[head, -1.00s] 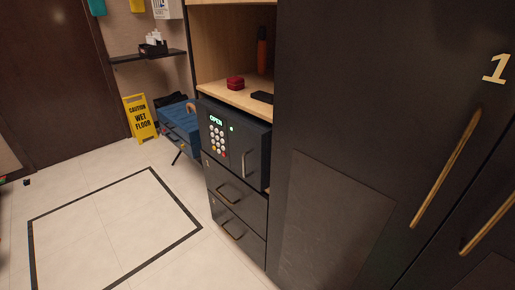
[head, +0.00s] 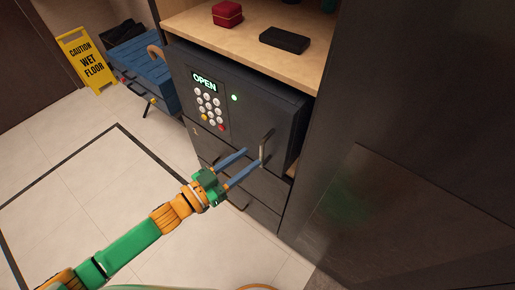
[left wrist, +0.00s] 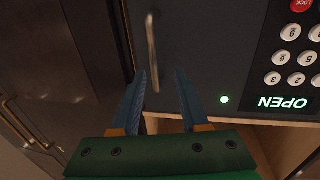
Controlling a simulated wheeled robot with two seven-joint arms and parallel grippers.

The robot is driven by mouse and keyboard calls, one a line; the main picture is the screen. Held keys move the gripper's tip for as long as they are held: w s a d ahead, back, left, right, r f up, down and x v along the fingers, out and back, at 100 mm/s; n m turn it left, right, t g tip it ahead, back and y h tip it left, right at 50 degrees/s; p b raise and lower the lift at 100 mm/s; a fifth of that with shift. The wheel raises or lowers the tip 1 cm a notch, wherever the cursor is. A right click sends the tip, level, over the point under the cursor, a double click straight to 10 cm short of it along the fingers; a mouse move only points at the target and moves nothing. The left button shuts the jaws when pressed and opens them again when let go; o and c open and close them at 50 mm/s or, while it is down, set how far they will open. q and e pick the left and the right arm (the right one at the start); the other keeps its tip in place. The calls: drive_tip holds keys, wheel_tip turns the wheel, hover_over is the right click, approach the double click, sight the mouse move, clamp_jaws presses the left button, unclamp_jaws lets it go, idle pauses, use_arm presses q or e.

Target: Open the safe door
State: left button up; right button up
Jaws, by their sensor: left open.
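The dark safe (head: 215,65) stands in the cabinet under a wooden shelf. Its door (head: 245,110) carries a keypad (head: 208,106), a lit display reading OPEN and a green light. The door looks shut or nearly so; I cannot tell if a gap shows. An upright bar handle (head: 265,147) is on the door's right side. My left gripper (head: 252,158) is open in front of the door, fingertips close to the handle. In the left wrist view the handle (left wrist: 152,45) appears between the open fingers (left wrist: 160,73), nearer the left one; contact is unclear. My right gripper is out of view.
Drawers lie below the safe. A red box (head: 227,14) and a black case (head: 284,40) sit on the shelf (head: 235,38). A tall dark cabinet (head: 410,130) is close on the right. A wet floor sign (head: 85,58) and blue bench stand left; the floor there is clear.

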sight(261, 153)
use_arm(q)
drive_tip(key=d, duration=0.1)
drive_tip(key=w+d, duration=0.1)
drive_tip(key=d, duration=0.1)
drive_tip(key=w+d, duration=0.1)
drive_tip(key=shift+w+d+r, duration=0.2)
drive_tip(key=shift+w+r, duration=0.05)
drive_tip(key=shift+r, duration=0.05)
drive_tip(key=shift+w+a+f, duration=0.1)
drive_tip(key=shift+c, duration=1)
clamp_jaws()
